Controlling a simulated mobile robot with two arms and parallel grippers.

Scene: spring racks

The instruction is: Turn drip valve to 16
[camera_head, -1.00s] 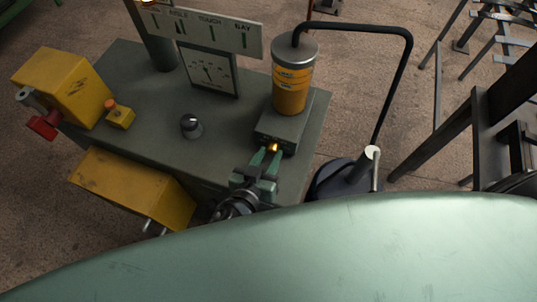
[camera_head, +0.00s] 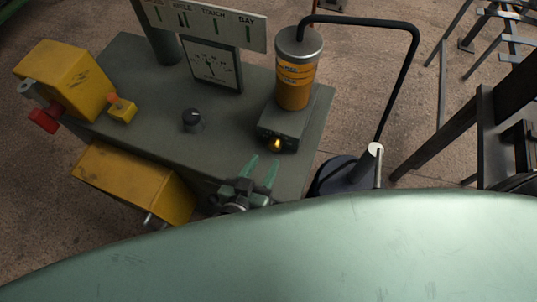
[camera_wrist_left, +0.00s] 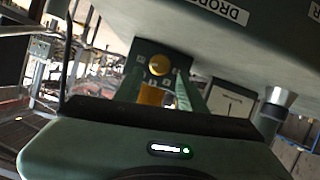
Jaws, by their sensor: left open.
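A brass knob (camera_head: 276,145), which looks like the drip valve, sits on the front of a small grey block (camera_head: 289,122) under an orange-banded cylinder (camera_head: 294,82). In the left wrist view the brass knob (camera_wrist_left: 160,64) shows beyond the fingers, with numbers too small to read. My left gripper (camera_head: 260,170) is open and empty, just in front of the knob and apart from it. The dial gauge (camera_head: 212,63) has a needle, but its reading is unclear. My right gripper is not in view.
A black knob (camera_head: 192,120) stands on the grey bench top (camera_head: 150,115). Yellow boxes (camera_head: 65,75) are at the left, one with a red part (camera_head: 45,118). A black bent pipe (camera_head: 408,70) runs from the cylinder to a dark round base at the right.

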